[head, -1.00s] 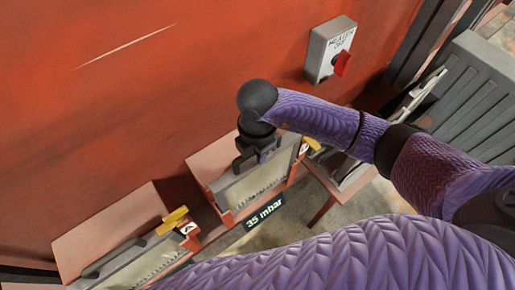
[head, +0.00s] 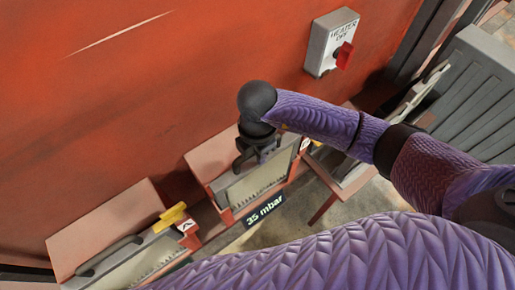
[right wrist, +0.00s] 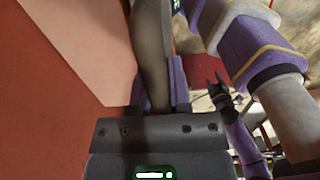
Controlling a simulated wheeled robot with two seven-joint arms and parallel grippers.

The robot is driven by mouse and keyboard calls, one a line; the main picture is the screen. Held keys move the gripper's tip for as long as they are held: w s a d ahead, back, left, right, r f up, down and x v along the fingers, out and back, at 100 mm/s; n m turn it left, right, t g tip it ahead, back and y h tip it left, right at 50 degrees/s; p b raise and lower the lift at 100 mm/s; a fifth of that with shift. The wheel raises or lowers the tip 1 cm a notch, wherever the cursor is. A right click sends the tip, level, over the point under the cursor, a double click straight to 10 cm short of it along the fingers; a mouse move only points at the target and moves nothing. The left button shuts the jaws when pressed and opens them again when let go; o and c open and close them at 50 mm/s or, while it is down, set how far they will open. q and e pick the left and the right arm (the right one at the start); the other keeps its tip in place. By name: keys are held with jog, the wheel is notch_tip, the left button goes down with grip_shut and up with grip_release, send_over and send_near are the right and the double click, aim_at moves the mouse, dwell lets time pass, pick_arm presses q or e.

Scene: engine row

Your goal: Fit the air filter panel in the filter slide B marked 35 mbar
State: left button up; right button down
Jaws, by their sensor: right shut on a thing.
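My right gripper (head: 255,158) is shut on the top of the air filter panel (head: 258,182), a grey-framed panel with a pale face. The panel stands in or directly over filter slide B (head: 226,214), above the "35 mbar" label (head: 265,211). I cannot tell how deep it sits. In the right wrist view the fingers (right wrist: 160,88) close around the panel's greyish edge (right wrist: 152,55). My left gripper is absent from the head view. A dark pronged part (right wrist: 220,97) in the right wrist view may be it, with its jaws unclear.
Slide A (head: 70,280), with a yellow latch (head: 172,217) and a dark-handled panel (head: 130,262), stands at lower left. A heater switch box (head: 326,48) is on the red wall (head: 150,95) above. A grey ribbed unit (head: 480,90) stands at right.

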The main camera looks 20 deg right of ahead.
jog(key=shift+f+b, duration=0.8)
jog(key=shift+f, duration=0.3)
jog(key=shift+c, duration=2.4)
grip_release()
notch_tip(320, 180, up, 10)
jog(key=shift+f+p, duration=0.2)
jog(key=shift+p, duration=0.55)
jog(key=shift+r, duration=0.2)
